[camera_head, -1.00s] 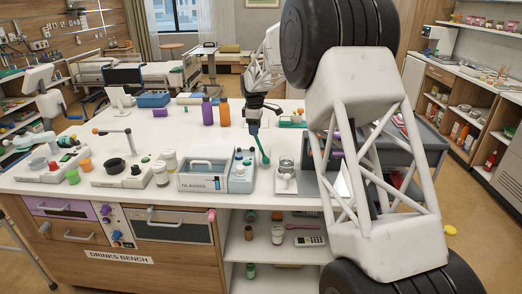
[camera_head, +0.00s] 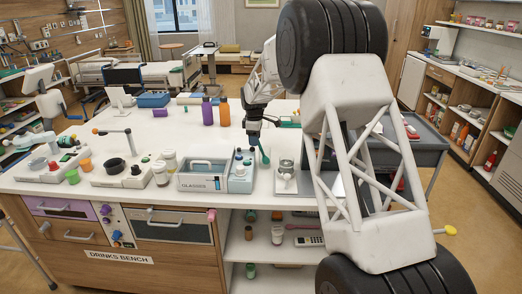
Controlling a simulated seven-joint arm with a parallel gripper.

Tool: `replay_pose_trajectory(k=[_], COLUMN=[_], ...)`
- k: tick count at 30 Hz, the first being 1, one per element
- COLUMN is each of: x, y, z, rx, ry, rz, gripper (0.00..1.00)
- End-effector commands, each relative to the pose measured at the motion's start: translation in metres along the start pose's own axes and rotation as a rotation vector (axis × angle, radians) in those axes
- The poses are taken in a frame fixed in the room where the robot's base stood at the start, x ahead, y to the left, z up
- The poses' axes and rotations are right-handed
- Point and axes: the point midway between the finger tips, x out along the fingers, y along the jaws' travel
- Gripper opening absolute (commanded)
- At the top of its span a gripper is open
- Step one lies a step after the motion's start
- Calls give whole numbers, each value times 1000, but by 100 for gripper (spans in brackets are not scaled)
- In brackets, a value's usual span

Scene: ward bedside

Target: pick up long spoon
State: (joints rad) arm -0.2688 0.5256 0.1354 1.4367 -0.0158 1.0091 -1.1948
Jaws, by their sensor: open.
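A long teal-green spoon (camera_head: 264,154) stands out at a steep slant over the bench top, right of the white and teal unit by the glasses box. My dark gripper (camera_head: 254,143) points down right at the spoon's upper end. It is open. Its fingers are small in this view, and I cannot tell whether they touch the spoon or only stand beside it. The spoon's upper end is partly hidden by the gripper.
The box marked GLASSES (camera_head: 203,180) is left of the spoon. A clear jar (camera_head: 286,168) on a grey plate stands close to its right. Purple (camera_head: 207,112) and orange (camera_head: 224,112) bottles stand behind left. My arm covers the bench's right side.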

Motion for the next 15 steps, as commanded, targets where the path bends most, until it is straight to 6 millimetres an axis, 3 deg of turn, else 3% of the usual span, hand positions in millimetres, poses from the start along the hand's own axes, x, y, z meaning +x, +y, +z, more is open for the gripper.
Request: replay_pose_trajectory(k=[4,12,15], x=[0,0,0], y=[0,0,0], z=[0,0,0], rx=[0,0,0], ry=[0,0,0], rz=[0,0,0], gripper=[44,3,0])
